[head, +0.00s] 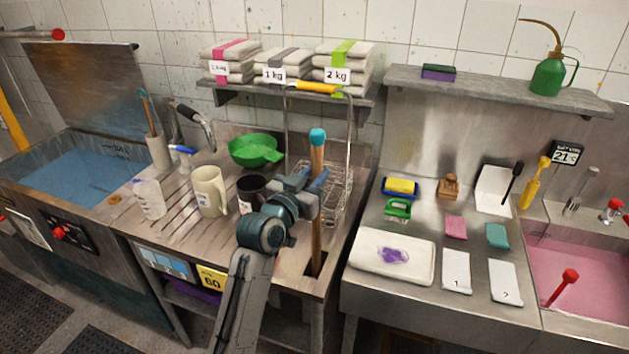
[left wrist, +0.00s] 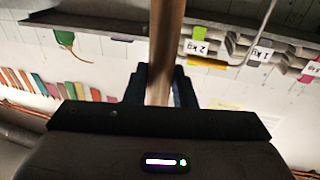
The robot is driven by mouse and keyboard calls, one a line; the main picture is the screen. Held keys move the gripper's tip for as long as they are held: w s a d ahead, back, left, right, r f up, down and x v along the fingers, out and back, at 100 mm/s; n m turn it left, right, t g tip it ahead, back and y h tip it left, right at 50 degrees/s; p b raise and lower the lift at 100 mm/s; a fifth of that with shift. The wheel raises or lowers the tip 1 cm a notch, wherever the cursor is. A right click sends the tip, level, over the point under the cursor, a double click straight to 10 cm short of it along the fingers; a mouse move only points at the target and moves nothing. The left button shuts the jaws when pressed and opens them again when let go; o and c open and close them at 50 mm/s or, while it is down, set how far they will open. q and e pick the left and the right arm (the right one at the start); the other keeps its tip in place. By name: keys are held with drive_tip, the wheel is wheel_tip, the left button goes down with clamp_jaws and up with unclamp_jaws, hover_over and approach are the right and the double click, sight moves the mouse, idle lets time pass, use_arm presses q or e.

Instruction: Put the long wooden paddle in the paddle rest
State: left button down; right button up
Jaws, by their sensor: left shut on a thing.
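The long wooden paddle (head: 317,232) has a blue top end and stands close to upright in the head view. My left gripper (head: 314,187) is shut on its shaft, partway up. In the left wrist view the wooden shaft (left wrist: 165,45) runs between the dark fingers (left wrist: 161,88). The paddle's lower end meets a dark slot (head: 309,270) in the steel counter, which looks like the paddle rest. I cannot tell how deep the end sits in it. My right gripper is not in view.
A wire rack (head: 340,190) stands right behind the paddle. A black mug (head: 250,190), a cream jug (head: 208,190) and a green colander (head: 255,150) stand to the left. A shelf with folded cloth stacks (head: 342,72) hangs behind.

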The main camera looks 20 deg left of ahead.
use_arm(q)
wheel_tip(320, 180, down, 2)
drive_tip(key=shift+f, duration=0.25)
drive_tip(key=c, duration=1.2)
unclamp_jaws()
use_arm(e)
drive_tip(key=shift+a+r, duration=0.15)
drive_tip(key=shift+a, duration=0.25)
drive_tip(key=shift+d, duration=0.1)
use_arm(q)
drive_tip(key=r+b+v, duration=0.1)
drive_tip(key=b+v, duration=0.2)
drive_tip(key=v, duration=0.9)
drive_tip(key=shift+f+b, duration=0.3)
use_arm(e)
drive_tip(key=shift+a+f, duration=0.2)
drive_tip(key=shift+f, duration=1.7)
